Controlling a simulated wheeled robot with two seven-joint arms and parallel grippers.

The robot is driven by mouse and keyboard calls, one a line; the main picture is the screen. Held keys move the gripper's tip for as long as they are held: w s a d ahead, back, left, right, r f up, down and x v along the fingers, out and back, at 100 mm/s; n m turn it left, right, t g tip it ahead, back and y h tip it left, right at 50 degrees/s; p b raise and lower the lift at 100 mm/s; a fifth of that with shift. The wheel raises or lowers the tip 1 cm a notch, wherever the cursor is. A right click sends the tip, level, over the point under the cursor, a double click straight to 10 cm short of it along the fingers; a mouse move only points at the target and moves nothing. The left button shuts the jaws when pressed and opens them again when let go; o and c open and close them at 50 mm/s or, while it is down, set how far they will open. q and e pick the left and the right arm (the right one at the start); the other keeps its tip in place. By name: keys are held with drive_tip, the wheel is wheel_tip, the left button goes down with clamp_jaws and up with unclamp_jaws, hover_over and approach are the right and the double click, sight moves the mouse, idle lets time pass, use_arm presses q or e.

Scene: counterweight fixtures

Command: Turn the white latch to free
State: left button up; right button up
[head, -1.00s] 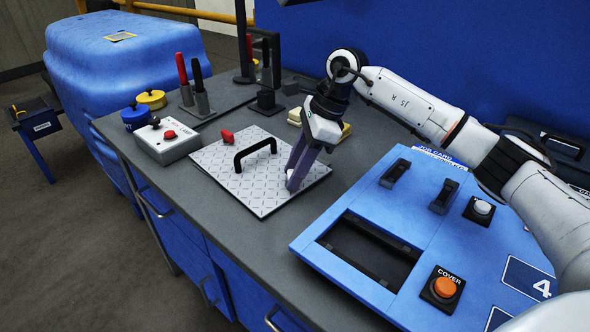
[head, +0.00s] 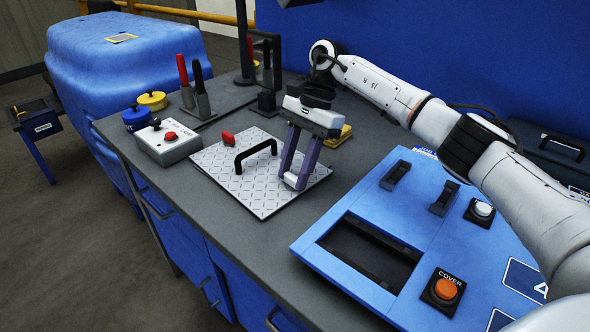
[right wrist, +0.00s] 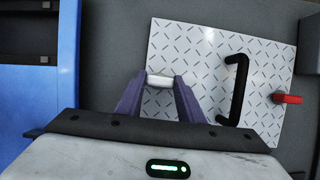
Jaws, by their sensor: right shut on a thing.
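The white latch (head: 291,179) sits near the right corner of a diamond-pattern metal plate (head: 222,187) on the bench. My right gripper (head: 294,182) reaches down over that corner, its purple fingers shut on the latch. In the right wrist view, the white latch (right wrist: 160,80) lies between the two fingertips. The plate carries a black handle (head: 256,154) in its middle and a red latch (head: 228,137) near its far edge. My left gripper is not in view.
A blue panel (head: 330,232) with a recessed slot, black clips and an orange button (head: 445,288) stands to the right. A grey box with a red button (head: 168,140) is left of the plate. Red and black upright handles (head: 194,85) stand behind. The grey bench front edge is clear.

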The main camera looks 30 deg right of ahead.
idle(0.4)
drive_tip(key=o, duration=1.1)
drive_tip(key=shift+a, duration=0.1)
drive_tip(key=shift+c, duration=0.2)
drive_tip(key=v, duration=1)
